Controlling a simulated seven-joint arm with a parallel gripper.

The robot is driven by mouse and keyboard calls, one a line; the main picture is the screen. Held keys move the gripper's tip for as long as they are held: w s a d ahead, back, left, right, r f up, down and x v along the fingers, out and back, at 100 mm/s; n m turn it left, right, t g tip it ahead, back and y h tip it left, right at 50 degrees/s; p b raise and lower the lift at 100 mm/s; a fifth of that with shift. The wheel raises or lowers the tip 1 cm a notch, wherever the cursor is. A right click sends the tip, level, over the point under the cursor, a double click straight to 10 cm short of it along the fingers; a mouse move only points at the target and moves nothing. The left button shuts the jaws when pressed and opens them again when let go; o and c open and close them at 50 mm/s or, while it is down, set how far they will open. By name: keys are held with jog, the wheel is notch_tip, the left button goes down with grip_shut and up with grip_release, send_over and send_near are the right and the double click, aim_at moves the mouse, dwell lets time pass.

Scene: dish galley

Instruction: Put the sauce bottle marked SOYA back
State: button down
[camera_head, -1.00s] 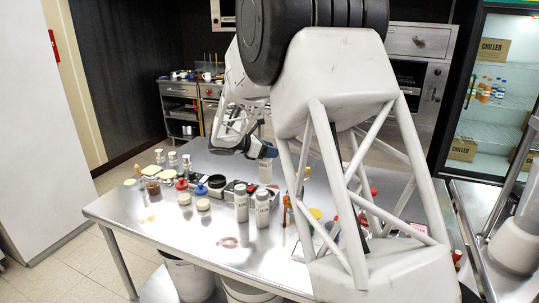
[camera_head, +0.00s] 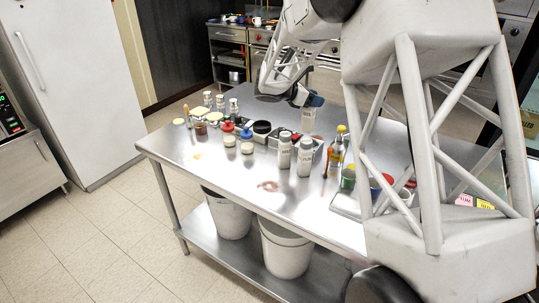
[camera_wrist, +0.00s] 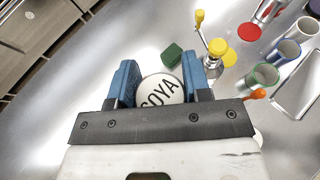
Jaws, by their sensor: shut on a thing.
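The SOYA sauce bottle (camera_wrist: 160,90) shows in the wrist view as a round pale top with black letters, between the blue fingers of my gripper (camera_wrist: 160,82). My gripper (camera_head: 305,98) is shut on it. In the head view the pale bottle (camera_head: 309,119) hangs roughly upright below the fingers, over the far side of the steel table (camera_head: 215,169). Whether its base touches the table is unclear. Two similar pale bottles with dark lettering, a left one (camera_head: 284,153) and a right one (camera_head: 305,157), stand nearer the front edge; their words are too small to read.
A dark-topped round container (camera_head: 262,128), a red-topped bottle (camera_head: 228,127) and a blue-topped one (camera_head: 246,132) stand left of the pale bottles. A yellow-capped bottle (camera_head: 337,151) stands to the right. The table's front left is mostly bare. Bins (camera_head: 285,249) stand below.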

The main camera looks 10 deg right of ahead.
jog(key=shift+w+a+r+n+t+y, duration=0.1)
jog(key=shift+w+a+n+t+y, duration=0.1)
jog(key=shift+a+n+t, duration=0.55)
jog(key=shift+w+a+n+t+y, duration=0.1)
jog(key=shift+w+a+n+t, duration=0.1)
jog(key=shift+a+n+t, duration=0.55)
jog(key=shift+a+f+n+t+y, duration=1.25)
jog(key=shift+a+n+t+y, duration=1.35)
jog(key=shift+a, duration=3.3)
jog(key=s+f+m+g+h, duration=0.1)
jog(key=s+m+g+h, duration=0.1)
jog(key=s, duration=0.6)
jog(key=s+a+f+m+g+h, duration=0.1)
jog(key=s+f+m+g+h, duration=0.1)
jog(key=s, duration=0.6)
jog(key=shift+m+g+h, duration=0.3)
jog(key=shift+m+h, duration=0.1)
jog(key=shift+h, duration=0.1)
jog(key=shift+a, duration=0.1)
jog(key=w+f, duration=0.1)
jog(key=w, duration=1.5)
jog(key=shift+f, duration=0.3)
